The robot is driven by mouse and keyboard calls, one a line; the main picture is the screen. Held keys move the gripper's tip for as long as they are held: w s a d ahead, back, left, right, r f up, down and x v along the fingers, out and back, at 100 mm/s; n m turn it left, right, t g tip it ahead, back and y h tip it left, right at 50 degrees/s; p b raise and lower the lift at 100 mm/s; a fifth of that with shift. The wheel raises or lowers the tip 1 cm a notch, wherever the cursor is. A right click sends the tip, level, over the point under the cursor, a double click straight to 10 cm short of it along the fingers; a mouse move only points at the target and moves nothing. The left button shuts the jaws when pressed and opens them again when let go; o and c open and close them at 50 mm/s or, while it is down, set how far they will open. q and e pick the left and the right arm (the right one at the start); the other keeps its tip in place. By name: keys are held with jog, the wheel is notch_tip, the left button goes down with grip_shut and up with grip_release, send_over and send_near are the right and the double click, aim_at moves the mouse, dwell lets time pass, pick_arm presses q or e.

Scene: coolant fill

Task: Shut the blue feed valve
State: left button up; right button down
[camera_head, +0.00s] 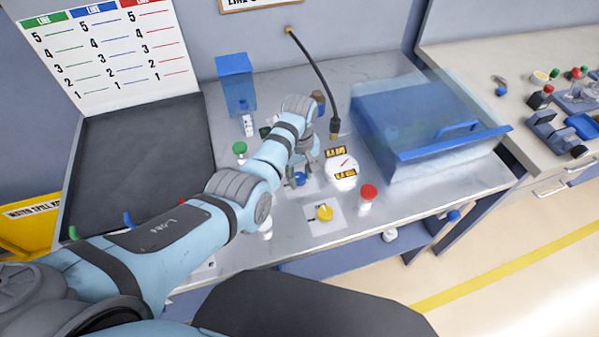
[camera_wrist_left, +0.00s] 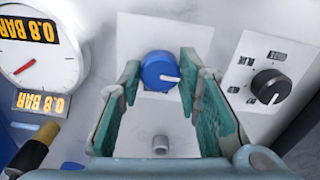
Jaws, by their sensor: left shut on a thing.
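The blue feed valve (camera_wrist_left: 160,71) is a round blue knob with a white pointer line, on a light plate; in the wrist view the line points to the right. In the head view it shows as a small blue spot (camera_head: 301,179) below my left gripper (camera_head: 299,168). In the wrist view the green-padded fingers of my left gripper (camera_wrist_left: 160,76) are on both sides of the knob, shut on it. The knob's sides are partly hidden by the fingertips. My right gripper is not in view.
A white gauge (camera_head: 342,172) with 0.8 BAR labels stands right of the valve. A yellow knob (camera_head: 325,212) and a red-capped bottle (camera_head: 367,197) are nearer the front. A black knob (camera_wrist_left: 271,86) sits beside the valve. A clear blue bin (camera_head: 415,125) stands at right.

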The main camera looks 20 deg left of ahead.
pick_arm(q)
jog(key=m+p, duration=0.1)
jog(key=m, duration=0.2)
jog(key=shift+p, duration=0.35)
jog(key=m+p, duration=0.1)
jog(key=m, duration=0.3)
jog(key=shift+m, duration=0.4)
jog(key=m, duration=0.4)
jog(key=shift+m+p, duration=0.3)
jog(key=shift+p, duration=0.1)
jog(key=shift+m, duration=2.2)
jog(key=o, duration=1)
jog(key=shift+o, duration=0.7)
jog(key=shift+w+f, duration=0.1)
jog(key=shift+w, duration=0.05)
